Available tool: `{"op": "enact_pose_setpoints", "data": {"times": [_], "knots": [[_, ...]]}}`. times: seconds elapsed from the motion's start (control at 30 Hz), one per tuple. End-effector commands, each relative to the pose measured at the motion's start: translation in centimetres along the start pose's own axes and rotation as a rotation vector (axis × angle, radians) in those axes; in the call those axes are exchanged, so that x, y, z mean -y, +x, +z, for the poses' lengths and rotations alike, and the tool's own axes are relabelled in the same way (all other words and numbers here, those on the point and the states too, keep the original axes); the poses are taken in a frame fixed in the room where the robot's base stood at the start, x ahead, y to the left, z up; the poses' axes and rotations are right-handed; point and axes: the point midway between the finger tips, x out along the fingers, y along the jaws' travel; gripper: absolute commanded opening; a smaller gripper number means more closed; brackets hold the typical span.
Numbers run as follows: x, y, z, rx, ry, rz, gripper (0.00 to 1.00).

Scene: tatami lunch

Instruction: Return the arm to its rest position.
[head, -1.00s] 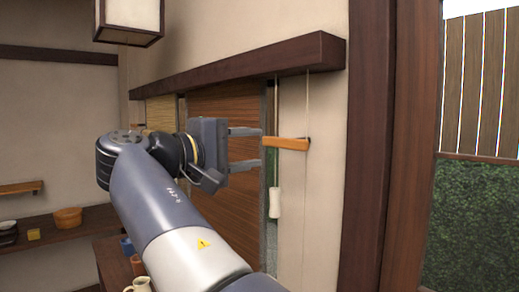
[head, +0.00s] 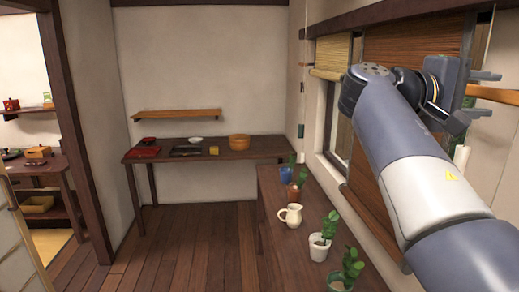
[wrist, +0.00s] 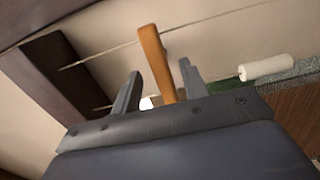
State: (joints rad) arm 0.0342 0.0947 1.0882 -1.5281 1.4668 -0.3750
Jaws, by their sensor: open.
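My gripper (head: 495,94) is at the right of the head view, beside the window wall, with its two fingers apart. An orange-brown wooden bar (head: 505,96) on a cord is beside the fingers there. In the wrist view the bar (wrist: 154,58) stands between the two spread fingers (wrist: 160,70), with a gap visible on each side. The far end of the bar is cut off by the head view's edge.
A white cylinder (wrist: 266,67) hangs near the bar. A brown slatted blind (head: 372,195) is behind my arm. Below, a side table (head: 278,225) holds potted plants (head: 322,240) and a cream jug (head: 290,215). A dark table (head: 170,153) stands at the back; open floor lies left.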

Motion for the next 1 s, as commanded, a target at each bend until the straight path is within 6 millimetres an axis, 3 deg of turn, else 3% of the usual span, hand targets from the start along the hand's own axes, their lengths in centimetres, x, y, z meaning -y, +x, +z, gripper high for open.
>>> {"op": "enact_pose_setpoints", "data": {"times": [0.2, 0.4, 0.8, 1.0], "knots": [[-0.1, 2.8, 0.1, 0.003, -0.001, 0.0, 0.42], [0.0, 3.9, 0.0, 0.001, 0.0, 0.0, 0.42], [0.0, 3.9, 0.0, -0.001, -0.007, 0.0, 0.42], [0.1, 2.5, -0.1, -0.004, 0.0, 0.0, 0.42]]}}
